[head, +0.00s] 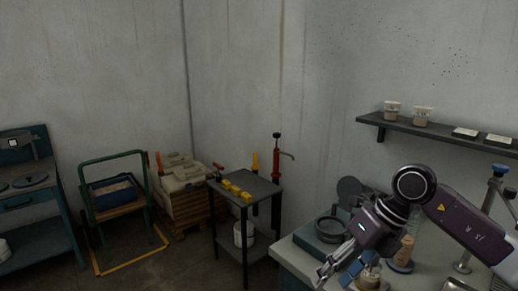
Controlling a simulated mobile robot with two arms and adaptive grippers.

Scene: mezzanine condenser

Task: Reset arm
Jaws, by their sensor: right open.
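My right arm reaches in from the right edge of the head view, bent at a dark round joint. My right gripper (326,273) points down and to the left, with metal fingers spread open over the near-left part of the light workbench (290,250). I see nothing held between the fingers. Small blue and wooden items (368,276) lie just right of the gripper; I cannot tell whether it touches them. My left gripper is not in view.
A dark round-topped device (328,229) and a wooden piece (403,254) stand on the bench close to my arm. A wall shelf (450,135) hangs above. A small black table (262,188) with yellow blocks stands left of the bench.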

